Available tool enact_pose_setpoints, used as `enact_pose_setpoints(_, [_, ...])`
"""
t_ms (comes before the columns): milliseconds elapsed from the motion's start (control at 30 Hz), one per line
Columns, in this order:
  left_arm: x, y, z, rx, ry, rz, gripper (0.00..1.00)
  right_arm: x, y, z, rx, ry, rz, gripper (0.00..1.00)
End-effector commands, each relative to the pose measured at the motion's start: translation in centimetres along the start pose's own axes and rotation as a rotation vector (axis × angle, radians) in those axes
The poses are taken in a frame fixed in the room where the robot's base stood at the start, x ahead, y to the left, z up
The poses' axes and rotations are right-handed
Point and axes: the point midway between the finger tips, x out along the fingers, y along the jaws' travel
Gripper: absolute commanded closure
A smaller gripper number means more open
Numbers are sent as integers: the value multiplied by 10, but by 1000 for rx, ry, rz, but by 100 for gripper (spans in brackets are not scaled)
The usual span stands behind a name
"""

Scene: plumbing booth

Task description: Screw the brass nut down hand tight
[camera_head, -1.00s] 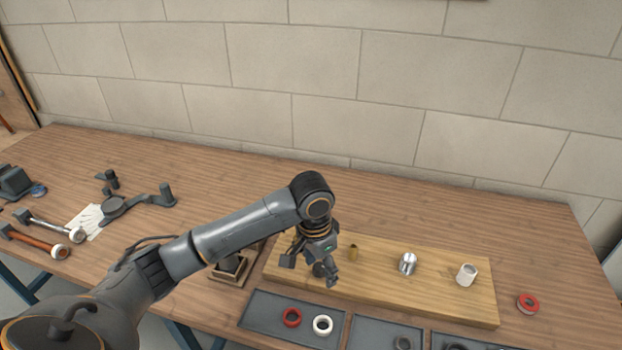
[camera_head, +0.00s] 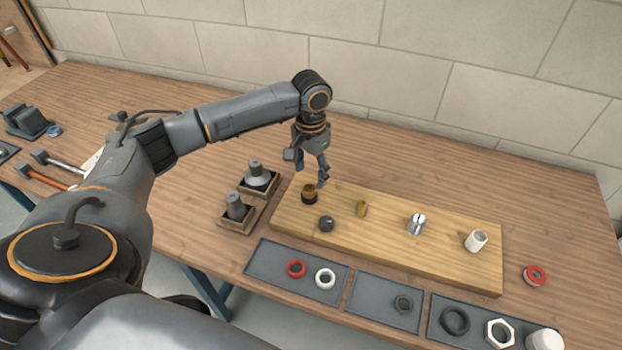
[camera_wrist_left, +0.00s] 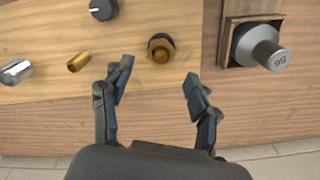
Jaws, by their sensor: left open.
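A brass nut (camera_head: 309,187) sits on a dark base at the left end of the wooden board (camera_head: 390,255). My left gripper (camera_head: 311,170) is open and empty, just above and behind the brass nut. In the left wrist view its fingers (camera_wrist_left: 158,78) are spread apart, with the nut beyond the gap between them. The two are apart. My right gripper is not in view.
On the board stand a black knob (camera_head: 326,223), a small brass piece (camera_head: 361,209), a chrome fitting (camera_head: 416,225) and a white fitting (camera_head: 476,241). Trays (camera_head: 375,312) with rings lie in front. Grey plugs (camera_head: 236,207) stand left. The table behind is clear.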

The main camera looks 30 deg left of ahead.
Motion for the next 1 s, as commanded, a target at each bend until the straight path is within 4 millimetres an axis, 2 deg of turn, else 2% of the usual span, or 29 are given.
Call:
enact_pose_setpoints(100, [20, 1, 1, 1, -3, 1, 40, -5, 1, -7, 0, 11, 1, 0])
enact_pose_setpoints(300, [43, 1, 0, 2, 0, 0, 40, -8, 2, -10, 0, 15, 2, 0])
enact_pose_setpoints(700, [50, 1, 0, 2, 0, 0, 40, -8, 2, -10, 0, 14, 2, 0])
enact_pose_setpoints(1000, [50, 1, 0, 2, 1, 0, 99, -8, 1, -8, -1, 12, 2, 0])
